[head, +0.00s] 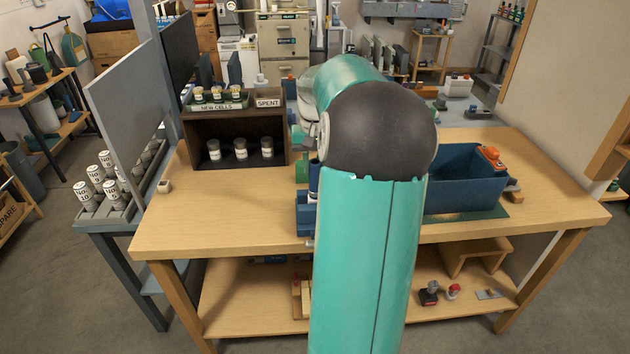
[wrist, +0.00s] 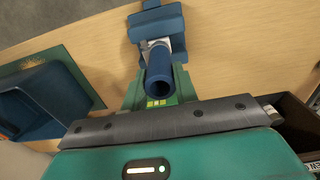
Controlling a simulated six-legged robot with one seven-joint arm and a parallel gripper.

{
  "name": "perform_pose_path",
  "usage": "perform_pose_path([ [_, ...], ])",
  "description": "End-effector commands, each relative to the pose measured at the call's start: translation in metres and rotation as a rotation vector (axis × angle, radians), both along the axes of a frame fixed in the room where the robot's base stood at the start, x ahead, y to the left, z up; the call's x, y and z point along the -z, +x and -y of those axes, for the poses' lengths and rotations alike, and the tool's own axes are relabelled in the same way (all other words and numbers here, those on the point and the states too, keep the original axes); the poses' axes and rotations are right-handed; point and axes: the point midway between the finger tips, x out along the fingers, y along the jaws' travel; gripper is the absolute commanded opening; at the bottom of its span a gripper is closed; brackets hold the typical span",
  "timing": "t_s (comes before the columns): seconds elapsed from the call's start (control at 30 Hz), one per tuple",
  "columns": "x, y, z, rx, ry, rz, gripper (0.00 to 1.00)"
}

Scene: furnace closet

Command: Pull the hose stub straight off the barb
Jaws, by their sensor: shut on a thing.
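The hose stub (wrist: 158,88) is a short blue tube in the wrist view, its open end facing the camera. Behind it a grey metal fitting (wrist: 151,44), where the barb is, shows against a blue fixture block (wrist: 157,24). My gripper (wrist: 157,80) has green fingers around the stub and is shut on it. I cannot tell how far the stub sits over the barb. In the head view my arm hides most of this; part of the blue fixture (head: 304,214) shows left of the arm on the wooden table (head: 230,220).
A blue bin (head: 462,190) stands on a green mat right of my arm, with an orange-topped object (head: 490,155) at its rim. A dark shelf (head: 190,150) with several cells stands at the back left. The table's front left is mostly clear.

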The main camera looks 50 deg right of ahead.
Motion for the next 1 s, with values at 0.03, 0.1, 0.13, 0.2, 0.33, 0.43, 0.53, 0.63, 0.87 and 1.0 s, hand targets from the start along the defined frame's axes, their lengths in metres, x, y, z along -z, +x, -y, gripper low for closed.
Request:
perform_pose_path([
  [0.03,-0.002,0.000,0.000,0.000,-0.001,0.001,0.00],
  [0.1,-0.004,0.000,0.000,0.000,-0.001,0.001,0.00],
  [0.13,-0.004,0.000,0.000,0.000,-0.001,0.001,0.00],
  [0.2,-0.006,0.000,0.000,0.000,-0.001,0.001,0.00],
  [0.33,-0.010,0.000,0.000,-0.001,0.000,0.000,0.00],
  [0.43,-0.013,0.001,0.000,-0.001,-0.001,0.001,0.00],
  [0.53,-0.015,0.001,0.000,-0.001,-0.001,0.002,0.00],
  [0.63,-0.016,0.001,0.000,-0.001,0.000,0.001,0.00],
  [0.87,-0.016,0.000,0.000,-0.001,-0.001,0.001,0.00],
  [1.0,-0.021,0.000,0.000,-0.001,-0.001,0.001,0.00],
])
